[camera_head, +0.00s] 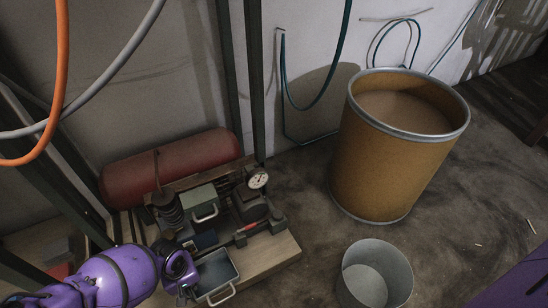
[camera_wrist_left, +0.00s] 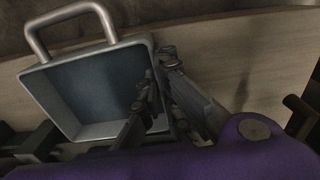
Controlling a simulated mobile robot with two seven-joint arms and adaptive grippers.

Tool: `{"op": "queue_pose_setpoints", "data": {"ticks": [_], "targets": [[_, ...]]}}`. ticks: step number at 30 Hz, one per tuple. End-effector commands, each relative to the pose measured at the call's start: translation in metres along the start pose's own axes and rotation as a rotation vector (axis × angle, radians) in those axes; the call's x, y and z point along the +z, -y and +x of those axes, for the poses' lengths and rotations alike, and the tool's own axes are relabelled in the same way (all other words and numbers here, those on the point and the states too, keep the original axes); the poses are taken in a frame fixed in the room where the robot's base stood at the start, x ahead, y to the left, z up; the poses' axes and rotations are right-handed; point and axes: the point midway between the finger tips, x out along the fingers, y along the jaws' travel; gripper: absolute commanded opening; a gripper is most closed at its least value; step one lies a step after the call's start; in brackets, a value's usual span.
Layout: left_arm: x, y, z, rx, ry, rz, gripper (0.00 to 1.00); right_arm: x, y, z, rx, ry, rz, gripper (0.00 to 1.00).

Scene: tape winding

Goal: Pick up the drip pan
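The drip pan (camera_head: 217,272) is a shallow grey open tray with a metal loop handle, at the front edge of the wooden board in the head view. In the left wrist view the drip pan (camera_wrist_left: 98,92) fills the left side, empty inside, its handle pointing up. My left gripper (camera_head: 188,290) is at the pan's left side. In the left wrist view the left gripper's fingers (camera_wrist_left: 158,80) come together across the pan's side wall, one inside and one outside. They look shut on it. Whether the pan touches the board is unclear. My right gripper is out of view.
A small machine with a green handled box (camera_head: 203,203) and a dial gauge (camera_head: 258,180) stands on the wooden board (camera_head: 270,252). A red cylinder (camera_head: 172,165) lies behind it. A grey bucket (camera_head: 370,284) and a tall brown drum (camera_head: 385,160) stand right on the floor.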

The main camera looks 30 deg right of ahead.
Motion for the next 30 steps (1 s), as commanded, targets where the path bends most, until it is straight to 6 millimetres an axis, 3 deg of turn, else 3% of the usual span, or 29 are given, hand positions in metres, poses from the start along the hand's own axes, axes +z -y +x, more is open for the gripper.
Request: {"op": "queue_pose_setpoints", "data": {"ticks": [10,16,25,30], "targets": [[0.0,0.0,-0.007,0.0,0.0,0.0,0.0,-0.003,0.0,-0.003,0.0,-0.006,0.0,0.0],[0.0,-0.001,-0.037,0.003,-0.002,0.0,0.0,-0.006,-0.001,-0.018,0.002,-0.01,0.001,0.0],[0.048,0.011,-0.102,0.003,-0.004,0.0,0.0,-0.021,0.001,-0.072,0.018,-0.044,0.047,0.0],[0.091,0.019,-0.117,0.002,0.0,0.0,0.0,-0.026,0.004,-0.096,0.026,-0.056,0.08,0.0]]}}
